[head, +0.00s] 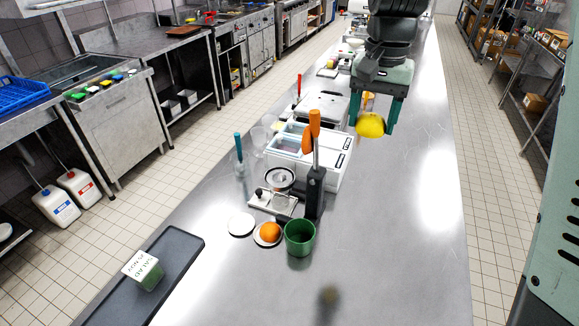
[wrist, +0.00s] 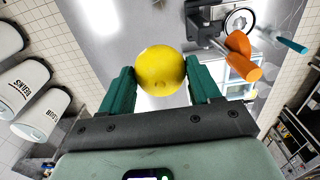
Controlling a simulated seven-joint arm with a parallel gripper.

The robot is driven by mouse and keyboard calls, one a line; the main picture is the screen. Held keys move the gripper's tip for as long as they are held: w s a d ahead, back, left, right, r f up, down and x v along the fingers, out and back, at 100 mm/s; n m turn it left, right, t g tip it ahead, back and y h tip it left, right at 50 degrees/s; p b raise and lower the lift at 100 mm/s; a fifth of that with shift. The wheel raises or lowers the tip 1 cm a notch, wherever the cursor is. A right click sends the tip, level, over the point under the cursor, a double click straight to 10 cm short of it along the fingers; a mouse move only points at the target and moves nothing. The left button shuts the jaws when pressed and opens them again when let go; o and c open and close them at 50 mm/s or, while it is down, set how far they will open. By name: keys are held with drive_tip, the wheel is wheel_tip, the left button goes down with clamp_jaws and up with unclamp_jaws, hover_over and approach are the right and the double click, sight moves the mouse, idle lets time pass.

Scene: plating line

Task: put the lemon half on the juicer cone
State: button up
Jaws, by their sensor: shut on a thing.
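The yellow lemon half (head: 370,125) hangs between the teal fingers of my gripper (head: 377,112), at the upper right of the head view and above the bench. In the wrist view the lemon half (wrist: 160,71) shows its rounded skin between the fingertips of my gripper (wrist: 161,84); its cut face is not seen. The juicer (head: 315,190) has a dark upright post and an orange lever handle (head: 314,122) pointing up. It stands left of and nearer than my gripper. A round ring-like part (head: 280,178) is beside the post; I cannot clearly make out the cone.
A green cup (head: 300,238), an orange (head: 269,231) on a small dish and a white disc (head: 241,224) stand before the juicer. White containers (head: 335,165) are behind it. A dark tray (head: 185,255) with a labelled box is at lower left. The bench's right side is clear.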

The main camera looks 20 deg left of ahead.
drive_tip(key=s+a, duration=0.3)
drive_tip(key=a, duration=1.8)
hover_over(279, 178)
wheel_tip(279, 178, down, 12)
drive_tip(key=r, duration=0.1)
wheel_tip(279, 178, down, 7)
drive_tip(key=shift+w, duration=0.1)
drive_tip(key=shift+f, duration=2)
drive_tip(key=shift+f, duration=0.6)
drive_tip(key=o, duration=1.2)
